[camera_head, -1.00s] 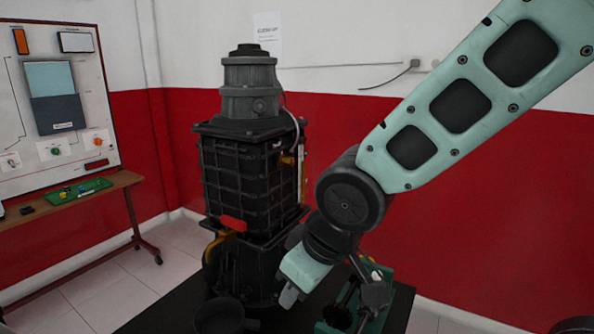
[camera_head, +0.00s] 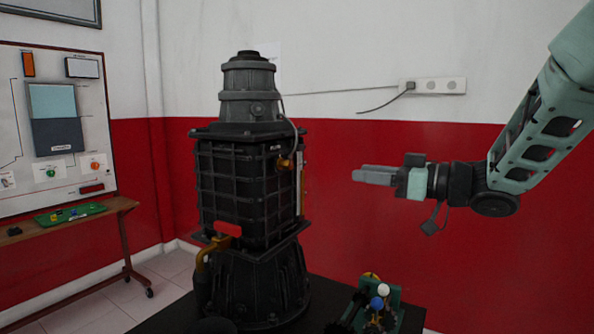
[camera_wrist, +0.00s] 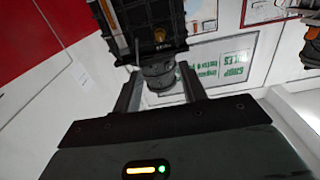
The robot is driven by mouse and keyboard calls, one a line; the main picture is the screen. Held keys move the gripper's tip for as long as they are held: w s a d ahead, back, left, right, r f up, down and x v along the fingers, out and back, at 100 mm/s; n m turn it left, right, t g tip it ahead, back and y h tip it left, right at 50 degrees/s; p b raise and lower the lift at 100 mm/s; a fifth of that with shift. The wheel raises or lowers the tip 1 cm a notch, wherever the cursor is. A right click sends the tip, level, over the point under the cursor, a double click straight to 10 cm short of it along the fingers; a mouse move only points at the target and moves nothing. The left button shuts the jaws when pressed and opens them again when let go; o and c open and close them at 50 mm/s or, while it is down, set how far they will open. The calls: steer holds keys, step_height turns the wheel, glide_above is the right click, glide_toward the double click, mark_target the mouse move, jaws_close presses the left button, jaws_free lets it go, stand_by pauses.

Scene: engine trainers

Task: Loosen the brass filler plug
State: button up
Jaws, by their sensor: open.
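The brass filler plug (camera_head: 284,163) sticks out of the right side of the black ribbed engine housing (camera_head: 235,190), in its upper part. In the wrist view the brass plug (camera_wrist: 159,35) shows small on the dark housing, beyond the fingertips and between their lines. My gripper (camera_head: 357,175) points left at the housing, slightly lower than the plug in the head view, with a clear gap between. In the wrist view its two fingers (camera_wrist: 159,70) stand apart with nothing between them.
A thin hose (camera_head: 294,125) runs down beside the plug. A green fixture (camera_head: 392,302) with blue and white knobs stands low at the right on the dark bench. A side table (camera_head: 105,208) with a green tray (camera_head: 70,213) is at left. The space around my gripper is clear.

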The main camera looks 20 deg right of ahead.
mark_target(291, 164)
steer(key=p+x, duration=0.1)
steer(key=x, duration=1.5)
steer(key=shift+w+a, duration=0.2)
steer(key=shift+w, duration=0.15)
jaws_close()
